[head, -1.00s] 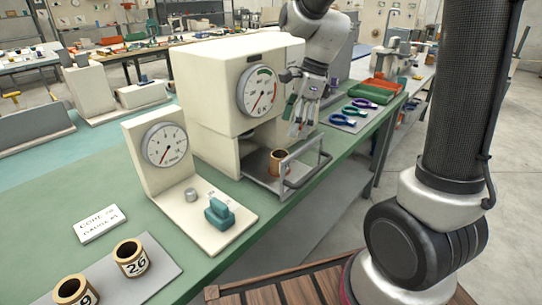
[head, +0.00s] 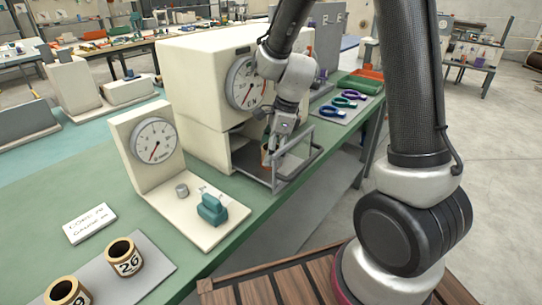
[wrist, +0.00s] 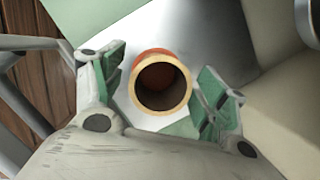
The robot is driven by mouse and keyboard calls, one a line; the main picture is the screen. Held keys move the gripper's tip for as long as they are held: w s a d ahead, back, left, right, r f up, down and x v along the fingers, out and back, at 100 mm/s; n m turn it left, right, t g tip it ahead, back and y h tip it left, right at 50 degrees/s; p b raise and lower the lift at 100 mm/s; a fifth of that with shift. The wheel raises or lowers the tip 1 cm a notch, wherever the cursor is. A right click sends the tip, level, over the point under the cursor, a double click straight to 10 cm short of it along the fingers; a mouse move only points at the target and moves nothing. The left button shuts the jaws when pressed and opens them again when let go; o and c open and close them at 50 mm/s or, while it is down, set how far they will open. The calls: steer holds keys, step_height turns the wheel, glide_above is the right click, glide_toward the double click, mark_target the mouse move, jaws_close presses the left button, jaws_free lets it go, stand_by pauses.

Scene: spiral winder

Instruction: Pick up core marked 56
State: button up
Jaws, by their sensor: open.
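A tan core (head: 265,157) with a reddish-brown side stands in the low metal tray of the cream dial machine. My gripper hides much of it in the head view, and no number on it can be read. In the wrist view, the core (wrist: 162,107) shows its round open end between my fingers. My gripper (head: 275,146) is at the core with its fingers on either side. In the wrist view my gripper (wrist: 163,88) is open, with gaps between the green pads and the core.
The tray's grey rail (head: 292,160) stands close beside my gripper. The cream machine (head: 200,85) rises behind. A core marked 26 (head: 124,262) and another partly cut off core (head: 68,293) stand on a grey mat at front left. A gauge stand (head: 150,150) is left.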

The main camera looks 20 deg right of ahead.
steer(key=c, duration=1)
